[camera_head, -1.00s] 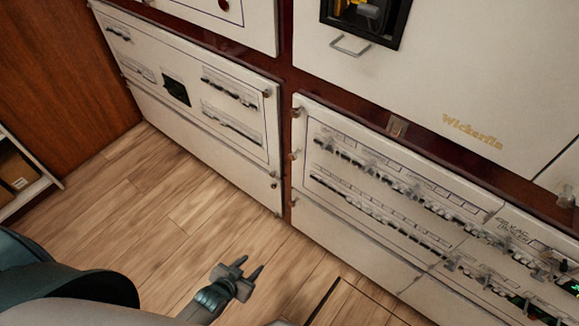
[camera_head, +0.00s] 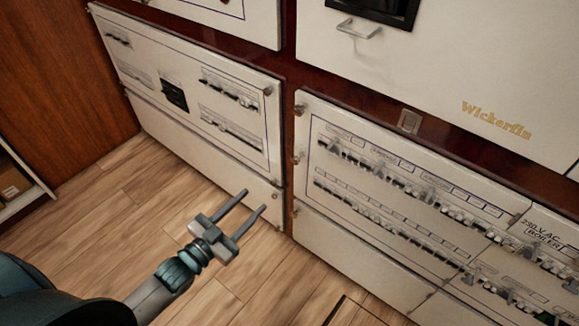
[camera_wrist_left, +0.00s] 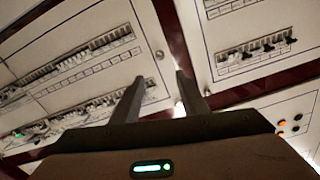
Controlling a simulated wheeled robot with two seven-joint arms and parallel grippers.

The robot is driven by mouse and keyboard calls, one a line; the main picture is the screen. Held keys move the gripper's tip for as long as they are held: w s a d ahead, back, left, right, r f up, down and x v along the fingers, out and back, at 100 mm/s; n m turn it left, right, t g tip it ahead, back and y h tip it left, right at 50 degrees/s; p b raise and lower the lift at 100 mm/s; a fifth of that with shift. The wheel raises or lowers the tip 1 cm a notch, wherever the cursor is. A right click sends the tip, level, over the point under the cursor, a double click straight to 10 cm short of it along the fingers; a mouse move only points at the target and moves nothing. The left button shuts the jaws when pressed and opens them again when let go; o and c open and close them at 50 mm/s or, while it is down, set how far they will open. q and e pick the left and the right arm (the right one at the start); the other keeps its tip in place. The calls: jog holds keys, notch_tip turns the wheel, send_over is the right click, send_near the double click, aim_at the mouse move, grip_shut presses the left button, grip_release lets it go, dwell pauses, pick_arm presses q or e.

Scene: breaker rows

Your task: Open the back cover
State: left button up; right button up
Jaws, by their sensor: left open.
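My left gripper (camera_head: 253,201) is open and empty in the head view, its two fingers pointing at the lower part of the left white panel (camera_head: 225,140). In the wrist view its fingers (camera_wrist_left: 160,80) are spread apart with nothing between them. The right white panel (camera_head: 315,190) has rows of breakers and small knobs (camera_head: 298,109) down its left edge. The left panel has a knob (camera_head: 267,91) near its upper right corner. Both panels look shut. I cannot tell which one is the back cover. My right gripper is out of view.
A dark red-brown frame (camera_head: 288,70) separates the panels. A large white panel (camera_head: 430,70) with a wire handle (camera_head: 358,29) is above right. The wooden floor (camera_head: 120,195) is clear at left. A shelf (camera_head: 25,200) stands at the far left.

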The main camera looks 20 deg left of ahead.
aim_at(294, 161)
pick_arm(q)
jog(key=x, duration=1.7)
jog(key=shift+w+d+f, duration=0.1)
jog(key=shift+w+f, duration=0.05)
jog(key=shift+w, duration=0.05)
grip_shut()
